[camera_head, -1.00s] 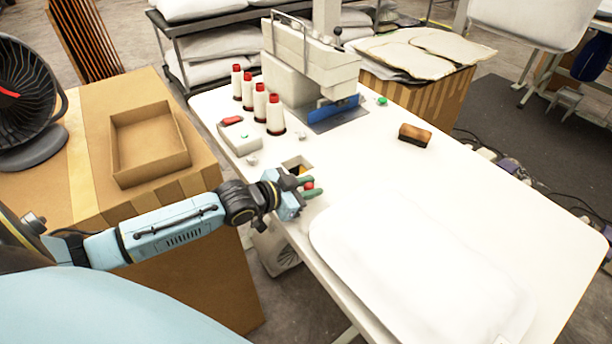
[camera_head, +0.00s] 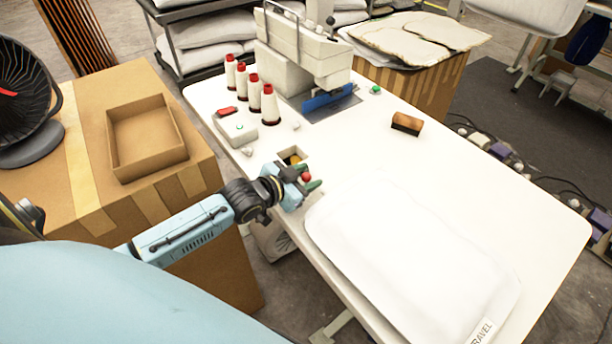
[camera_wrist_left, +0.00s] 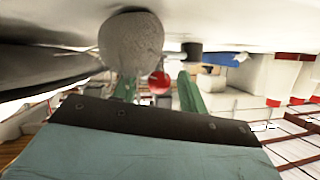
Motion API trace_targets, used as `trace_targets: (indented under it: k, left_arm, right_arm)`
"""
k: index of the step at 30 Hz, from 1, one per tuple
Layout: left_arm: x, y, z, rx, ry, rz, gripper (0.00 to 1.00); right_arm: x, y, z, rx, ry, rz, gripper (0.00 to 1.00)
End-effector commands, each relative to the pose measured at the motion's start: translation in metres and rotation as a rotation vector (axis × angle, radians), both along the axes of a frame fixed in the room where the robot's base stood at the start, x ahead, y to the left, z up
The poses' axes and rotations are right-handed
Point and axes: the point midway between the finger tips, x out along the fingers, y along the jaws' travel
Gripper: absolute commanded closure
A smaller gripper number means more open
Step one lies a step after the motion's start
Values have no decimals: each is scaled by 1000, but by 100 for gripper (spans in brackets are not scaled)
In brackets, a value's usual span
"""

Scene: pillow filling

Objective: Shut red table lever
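The red ball knob of the table lever (camera_head: 306,177) shows at the left edge of the white table (camera_head: 400,165), beside a small square opening (camera_head: 292,156). My left gripper (camera_head: 309,178) is at the knob, with its green fingers on either side of it. In the left wrist view the red knob (camera_wrist_left: 160,82) sits between the two green fingertips (camera_wrist_left: 160,90), and gaps show on both sides. The fingers look open. The lever's stem is mostly hidden. My right gripper is not in view.
A white pillow (camera_head: 410,250) lies on the table just right of the gripper. A sewing machine (camera_head: 305,60), several thread spools (camera_head: 270,105), a control box (camera_head: 235,128) and a brown brush (camera_head: 407,123) stand farther back. A cardboard box (camera_head: 85,200) is at left.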

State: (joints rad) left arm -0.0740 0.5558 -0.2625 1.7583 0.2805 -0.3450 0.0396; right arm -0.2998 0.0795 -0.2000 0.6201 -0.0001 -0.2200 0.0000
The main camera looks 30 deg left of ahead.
Motion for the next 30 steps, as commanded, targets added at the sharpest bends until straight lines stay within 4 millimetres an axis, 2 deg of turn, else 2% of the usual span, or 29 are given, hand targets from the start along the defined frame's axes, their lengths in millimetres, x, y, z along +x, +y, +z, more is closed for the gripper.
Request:
trace_targets:
  k: [8, 11, 24, 30]
  left_arm:
    - [-7, 2, 1, 1, 3, 0, 58]
    - [-19, 4, 6, 2, 4, -1, 58]
    - [-94, 22, 37, 1, 5, -1, 58]
    - [-114, 27, 46, 0, 2, -1, 58]
  right_arm:
    - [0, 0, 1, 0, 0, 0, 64]
    - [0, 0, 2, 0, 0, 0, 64]
    - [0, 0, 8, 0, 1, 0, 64]
    - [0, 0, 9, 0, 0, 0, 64]
